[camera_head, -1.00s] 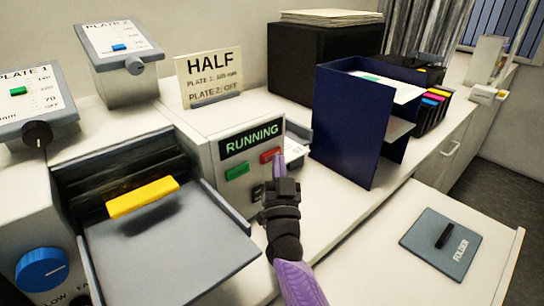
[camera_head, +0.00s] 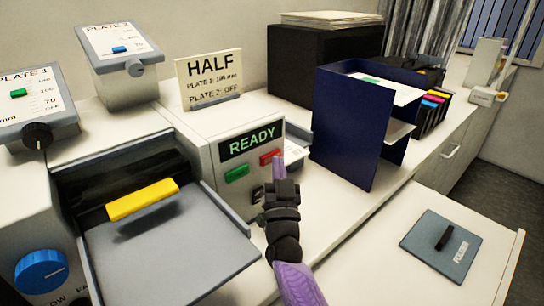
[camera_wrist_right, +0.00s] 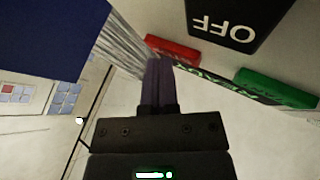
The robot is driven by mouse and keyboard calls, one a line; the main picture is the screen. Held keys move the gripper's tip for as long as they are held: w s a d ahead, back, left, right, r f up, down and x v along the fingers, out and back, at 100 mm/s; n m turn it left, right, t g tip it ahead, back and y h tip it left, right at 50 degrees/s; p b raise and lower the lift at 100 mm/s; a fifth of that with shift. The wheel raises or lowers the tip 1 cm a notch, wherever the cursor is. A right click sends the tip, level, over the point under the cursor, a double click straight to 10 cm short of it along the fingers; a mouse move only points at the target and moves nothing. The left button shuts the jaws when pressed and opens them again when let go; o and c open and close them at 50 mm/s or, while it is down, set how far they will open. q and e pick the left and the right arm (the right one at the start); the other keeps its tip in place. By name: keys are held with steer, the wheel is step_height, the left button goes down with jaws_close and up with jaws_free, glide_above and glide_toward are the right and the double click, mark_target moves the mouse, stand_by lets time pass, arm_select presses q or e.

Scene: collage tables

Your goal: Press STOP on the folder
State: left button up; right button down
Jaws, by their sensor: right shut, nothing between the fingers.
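The folder's light control box has a black display (camera_head: 252,139) that reads READY in green. Below it are a green button (camera_head: 237,173) and a red button (camera_head: 267,158). My right gripper (camera_head: 279,166) is shut and empty, its fingertips right beside the red button. In the right wrist view the panel is upside down; the fingertips (camera_wrist_right: 158,62) lie close to the red button (camera_wrist_right: 172,48), and the green button (camera_wrist_right: 275,88) is to the right. I cannot tell whether the fingertips touch the red button. Any lettering on the buttons is unreadable. My left gripper is not in view.
A black block marked OFF (camera_wrist_right: 232,22) is close to the fingertips in the wrist view. A dark blue paper rack (camera_head: 340,130) stands right of the box. The grey feed tray (camera_head: 170,262) with a yellow bar is left. A HALF card (camera_head: 209,78) stands behind.

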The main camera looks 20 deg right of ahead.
steer(key=shift+s+d+p, duration=0.15)
steer(key=shift+s+p, duration=0.15)
steer(key=shift+s, duration=0.3)
steer(key=s+p, duration=0.1)
steer(key=s+d+p, duration=0.1)
steer(key=s, duration=0.1)
steer(key=s+p, duration=0.1)
steer(key=shift+s+d, duration=0.35)
stand_by(0.3)
